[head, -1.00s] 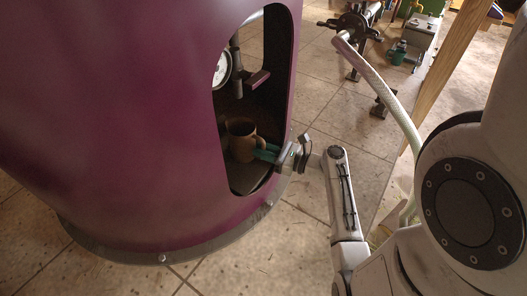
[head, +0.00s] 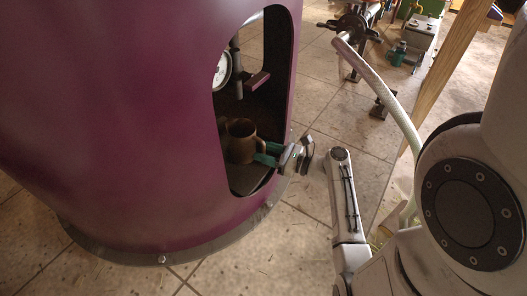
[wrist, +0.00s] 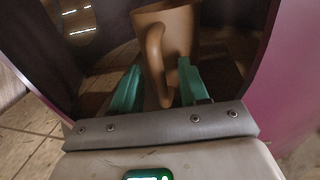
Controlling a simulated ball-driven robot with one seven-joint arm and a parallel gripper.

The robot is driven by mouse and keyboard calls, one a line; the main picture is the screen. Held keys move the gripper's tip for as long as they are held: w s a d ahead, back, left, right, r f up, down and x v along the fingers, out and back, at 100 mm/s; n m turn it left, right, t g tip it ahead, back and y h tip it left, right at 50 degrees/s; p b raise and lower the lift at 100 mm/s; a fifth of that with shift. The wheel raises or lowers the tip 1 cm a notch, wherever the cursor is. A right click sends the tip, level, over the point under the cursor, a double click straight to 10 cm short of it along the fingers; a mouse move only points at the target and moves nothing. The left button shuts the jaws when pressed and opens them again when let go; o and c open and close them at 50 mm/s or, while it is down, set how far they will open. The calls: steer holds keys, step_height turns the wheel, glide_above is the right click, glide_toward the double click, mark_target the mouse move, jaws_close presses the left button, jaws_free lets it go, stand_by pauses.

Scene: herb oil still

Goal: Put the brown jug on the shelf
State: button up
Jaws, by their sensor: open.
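The brown jug (head: 241,141) stands upright inside the opening of a large purple vessel, on its dark floor. In the wrist view the jug (wrist: 181,26) is straight ahead, its handle turned toward me. My gripper (head: 262,154) reaches into the opening from the right. In the wrist view its green fingers (wrist: 158,88) are apart, one on each side of the handle's lower part. I cannot tell whether they touch it. No shelf can be made out for certain in these frames.
The purple vessel (head: 120,120) fills the left, and its opening's edge is close around my gripper. A gauge (head: 222,70) and a pipe hang above the jug. A pale hose (head: 378,88) and a wooden post (head: 446,75) stand to the right. Tiled floor lies between.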

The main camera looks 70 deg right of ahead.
steer(key=s, duration=1.1)
steer(key=w+a+f+n+g+y, duration=0.3)
steer(key=a+f+n+g, duration=0.15)
steer(key=a+n, duration=0.45)
steer(key=w+a+f+n+g+y, duration=0.35)
steer(key=a+n+g, duration=0.25)
steer(key=a+n, duration=0.25)
steer(key=s+a+r+n+g+h, duration=0.1)
steer(key=s+a+n+g+h, duration=0.1)
steer(key=n, duration=0.7)
steer(key=s+a+r+n+g+h, duration=0.2)
steer(key=a+n, duration=0.4)
steer(key=n, duration=0.4)
steer(key=shift+s+a+g+h, duration=0.3)
steer(key=shift+s+g+h, duration=0.15)
steer(key=shift+g+h, duration=0.6)
steer(key=shift+r+p, duration=0.9)
steer(key=shift+r, duration=0.05)
